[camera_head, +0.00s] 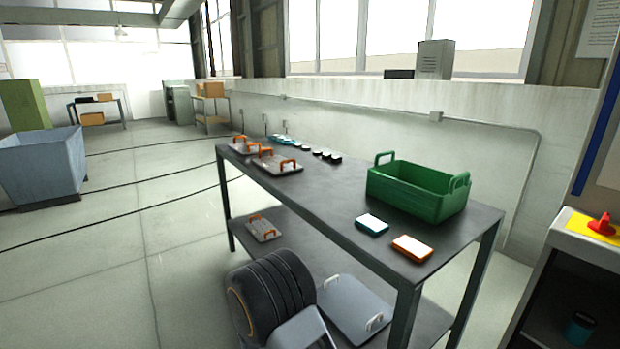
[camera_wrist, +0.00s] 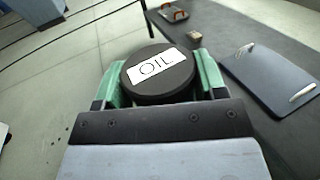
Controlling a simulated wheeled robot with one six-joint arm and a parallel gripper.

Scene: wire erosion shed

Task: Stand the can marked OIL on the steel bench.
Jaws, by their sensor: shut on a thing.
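The can marked OIL (camera_wrist: 160,80) has a round black lid with a white label, seen from above in the wrist view. My gripper (camera_wrist: 161,72) is shut on it, with a green finger at each side. In the picture the can overlaps the edge of a dark shelf, with floor to its left; I cannot tell its height or whether it touches anything. The steel bench (camera_head: 325,195) is the long dark-topped table in the head view. The can and gripper cannot be made out clearly there.
A green crate (camera_head: 415,195), a teal-edged box (camera_head: 372,225) and an orange-edged box (camera_head: 412,248) stand on the bench's near half. Plates with orange handles (camera_head: 275,163) and small dark items are farther back. The middle is clear. A grey plate (camera_head: 355,305) lies on the lower shelf.

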